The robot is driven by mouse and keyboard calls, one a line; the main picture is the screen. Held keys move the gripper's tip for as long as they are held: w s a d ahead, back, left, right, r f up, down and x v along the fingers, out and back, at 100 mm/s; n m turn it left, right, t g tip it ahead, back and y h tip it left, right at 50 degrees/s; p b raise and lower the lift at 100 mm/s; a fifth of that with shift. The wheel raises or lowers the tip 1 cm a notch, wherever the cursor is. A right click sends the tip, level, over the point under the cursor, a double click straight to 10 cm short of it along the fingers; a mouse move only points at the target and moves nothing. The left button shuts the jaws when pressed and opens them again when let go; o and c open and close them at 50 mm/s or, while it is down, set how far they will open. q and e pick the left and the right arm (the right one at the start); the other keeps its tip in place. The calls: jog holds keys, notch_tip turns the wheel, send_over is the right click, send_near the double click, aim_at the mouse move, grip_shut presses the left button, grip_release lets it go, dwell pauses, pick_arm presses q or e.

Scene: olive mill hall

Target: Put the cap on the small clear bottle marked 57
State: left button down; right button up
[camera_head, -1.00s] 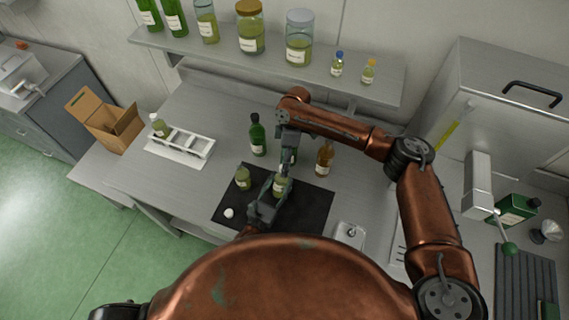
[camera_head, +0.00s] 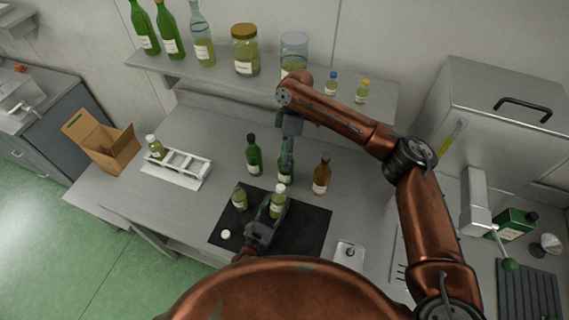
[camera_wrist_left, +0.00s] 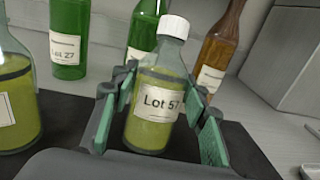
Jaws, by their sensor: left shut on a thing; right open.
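The small clear bottle marked 57 (camera_wrist_left: 154,112) holds yellow-green liquid and stands nearly upright, leaning slightly, in the left wrist view. A white cap (camera_wrist_left: 174,25) sits on its mouth. My left gripper (camera_head: 268,215) is shut around the bottle's body from both sides. The bottle also shows in the head view (camera_head: 278,206), over the dark mat. My right gripper (camera_head: 287,160) is open and empty, above and behind the bottle, apart from its cap, in front of a green bottle.
Another clear bottle (camera_head: 239,198) and a loose white round cap (camera_head: 226,234) are on the dark mat (camera_head: 305,235). Green bottles (camera_head: 253,158) and a brown bottle (camera_head: 321,176) stand behind. A white rack (camera_head: 182,165) is at the left, a metal dispenser box (camera_head: 348,256) at the right.

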pick_arm(q)
jog(key=shift+r, duration=0.1)
jog(key=c, duration=1)
grip_release()
jog(key=shift+c, duration=0.2)
jog(key=v, duration=1.2)
jog(key=shift+s+f, duration=0.1)
jog(key=shift+f, duration=0.1)
